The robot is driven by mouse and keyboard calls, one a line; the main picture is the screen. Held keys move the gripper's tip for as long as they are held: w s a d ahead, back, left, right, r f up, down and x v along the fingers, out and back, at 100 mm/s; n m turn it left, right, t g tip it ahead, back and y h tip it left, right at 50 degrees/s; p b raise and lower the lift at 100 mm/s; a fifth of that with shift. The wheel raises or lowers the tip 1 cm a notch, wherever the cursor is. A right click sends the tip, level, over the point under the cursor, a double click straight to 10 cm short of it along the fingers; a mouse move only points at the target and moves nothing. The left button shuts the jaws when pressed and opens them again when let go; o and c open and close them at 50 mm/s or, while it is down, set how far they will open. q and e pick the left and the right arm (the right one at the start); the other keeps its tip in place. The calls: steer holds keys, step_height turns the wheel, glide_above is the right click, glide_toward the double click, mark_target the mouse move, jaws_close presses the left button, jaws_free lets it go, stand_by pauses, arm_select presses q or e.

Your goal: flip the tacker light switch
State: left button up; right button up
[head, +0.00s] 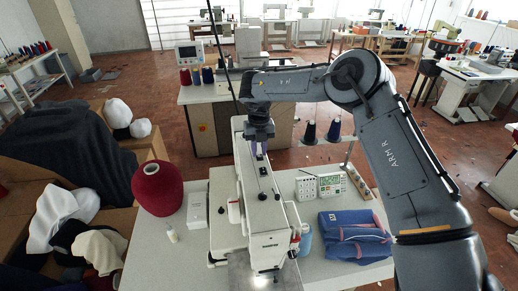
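The white tacker machine (257,215) stands on the table in the middle of the head view, its long arm running toward me. Small dark fittings (262,170) sit along its top; I cannot tell which is the light switch. A bright glow (263,281) shows below the machine's near end, at the bottom edge. My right arm reaches in from the right, and my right gripper (259,150) points down over the far part of the machine's top. Its fingers look close together, but their gap is too small to judge. Contact with the machine is unclear. My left gripper is out of view.
A dark red thread cone (158,188) and a white box (197,210) stand left of the machine. A blue folded garment (354,238), dark thread cones (334,129) and small control boxes (331,184) are on the right. Bare tabletop (160,258) shows at front left.

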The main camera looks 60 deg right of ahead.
jaws_close()
steer(key=shift+b, duration=0.35)
steer(key=h+b, duration=0.1)
steer(key=t+b, duration=0.1)
steer(key=b, duration=0.1)
steer(key=t+h+b, duration=0.1)
steer(key=b, duration=0.1)
steer(key=shift+s+a+f+h, duration=0.15)
steer(key=shift+s+a+h, duration=0.15)
steer(key=shift+a, duration=0.05)
steer(key=shift+s+r+t+b, duration=0.1)
steer(key=shift+r+t+b, duration=0.1)
steer(key=shift+t+b, duration=0.15)
steer(key=shift+r+h, duration=0.1)
steer(key=shift+h, duration=0.2)
steer(key=shift+o, duration=2)
jaws_free()
